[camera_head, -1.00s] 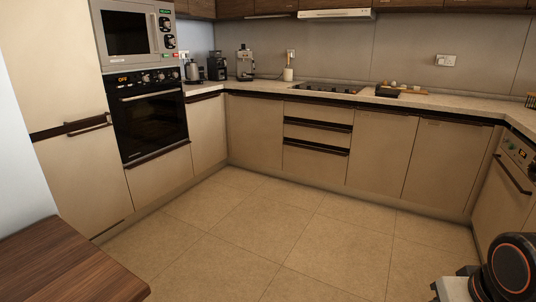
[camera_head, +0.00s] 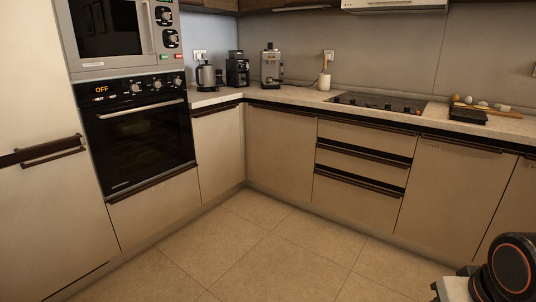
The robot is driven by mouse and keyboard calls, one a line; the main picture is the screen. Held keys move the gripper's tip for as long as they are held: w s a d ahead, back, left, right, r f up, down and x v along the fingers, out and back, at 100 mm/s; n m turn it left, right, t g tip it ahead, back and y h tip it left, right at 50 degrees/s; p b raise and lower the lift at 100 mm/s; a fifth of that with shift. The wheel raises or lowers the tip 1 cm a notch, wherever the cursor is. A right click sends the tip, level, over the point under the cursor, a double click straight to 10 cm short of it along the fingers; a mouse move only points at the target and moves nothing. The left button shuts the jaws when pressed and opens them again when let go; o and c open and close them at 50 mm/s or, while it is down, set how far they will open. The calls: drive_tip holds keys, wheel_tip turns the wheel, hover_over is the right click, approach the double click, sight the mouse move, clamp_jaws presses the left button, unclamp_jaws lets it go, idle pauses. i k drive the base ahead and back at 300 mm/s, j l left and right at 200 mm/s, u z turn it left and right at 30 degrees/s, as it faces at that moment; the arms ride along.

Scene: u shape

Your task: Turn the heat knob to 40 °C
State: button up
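A black built-in oven (camera_head: 140,140) stands in the tall cabinet at the left, with a display reading OFF (camera_head: 101,90) and several knobs (camera_head: 157,85) on its top panel. A microwave (camera_head: 115,35) sits above it, with two knobs (camera_head: 166,17) on its right side. I cannot tell which knob is the heat knob, and no temperature marks are readable. Part of my arm shows at the lower right, away from the oven. My gripper is not in view.
The tiled floor (camera_head: 262,250) ahead is clear. A counter (camera_head: 305,100) runs along the back with a kettle (camera_head: 206,76), two coffee machines (camera_head: 271,68) and a cooktop (camera_head: 377,102). Cabinets and drawers stand below it. Oven and cabinet handles stick out a little.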

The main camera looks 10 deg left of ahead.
sight(156, 84)
drive_tip(key=i+u, duration=0.4)
drive_tip(key=i+l+u, duration=0.15)
drive_tip(key=i+u, duration=0.2)
drive_tip(key=i+l+u, duration=0.25)
drive_tip(key=i+u, duration=0.15)
drive_tip(key=i+l+u, duration=0.4)
drive_tip(key=i, duration=0.1)
